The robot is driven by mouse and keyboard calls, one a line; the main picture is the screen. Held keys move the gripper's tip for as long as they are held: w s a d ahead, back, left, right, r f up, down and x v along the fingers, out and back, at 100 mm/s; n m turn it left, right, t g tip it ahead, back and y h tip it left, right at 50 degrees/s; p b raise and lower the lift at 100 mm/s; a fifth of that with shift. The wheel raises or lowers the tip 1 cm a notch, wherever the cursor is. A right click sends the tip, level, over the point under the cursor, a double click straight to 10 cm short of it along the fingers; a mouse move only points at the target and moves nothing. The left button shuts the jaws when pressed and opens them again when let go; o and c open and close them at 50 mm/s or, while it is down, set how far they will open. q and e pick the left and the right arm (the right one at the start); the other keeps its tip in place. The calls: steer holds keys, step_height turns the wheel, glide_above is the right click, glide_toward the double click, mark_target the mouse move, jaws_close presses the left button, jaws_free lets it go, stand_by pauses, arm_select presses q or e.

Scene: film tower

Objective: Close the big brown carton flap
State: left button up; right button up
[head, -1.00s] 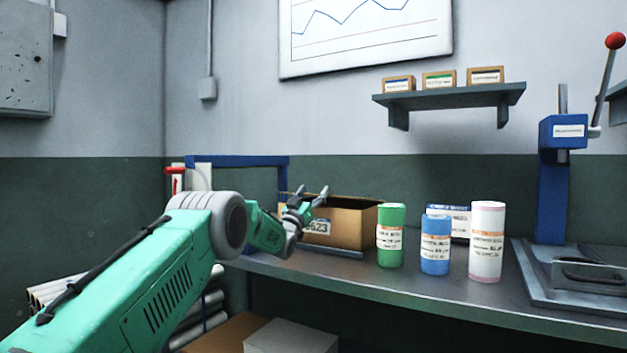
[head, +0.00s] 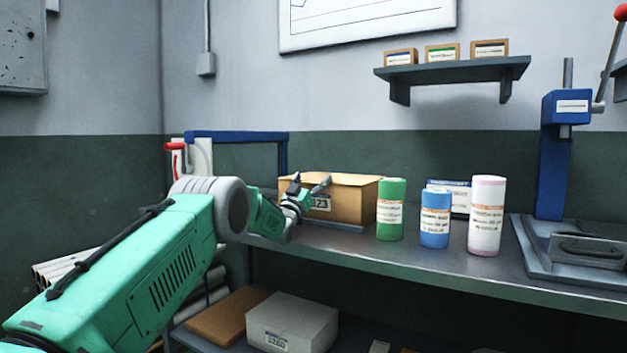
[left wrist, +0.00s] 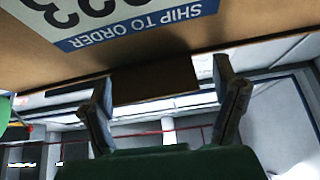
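The big brown carton (head: 345,206) stands on the workbench behind the left gripper, with a white-and-blue label on its front. Its top flap (head: 345,180) now lies across the top, and no dark inside shows. My left gripper (head: 311,183) is in front of the carton's left part, covering some of its front and label. In the left wrist view the fingers (left wrist: 163,92) are spread apart, below the carton's labelled face (left wrist: 130,28). A darker brown strip (left wrist: 155,82) shows between them; I cannot tell whether they touch it. My right gripper is not in view.
Green (head: 391,210), blue (head: 435,220) and white-pink (head: 486,217) canisters stand right of the carton. A blue press (head: 553,160) is at far right. A blue frame (head: 235,136) stands behind left. Boxes lie on the lower shelf (head: 292,323).

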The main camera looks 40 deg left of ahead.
arm_select(q)
step_height(320, 180, up, 10)
steer(key=shift+a, duration=0.15)
stand_by(0.4)
steer(key=shift+f, duration=0.1)
stand_by(0.4)
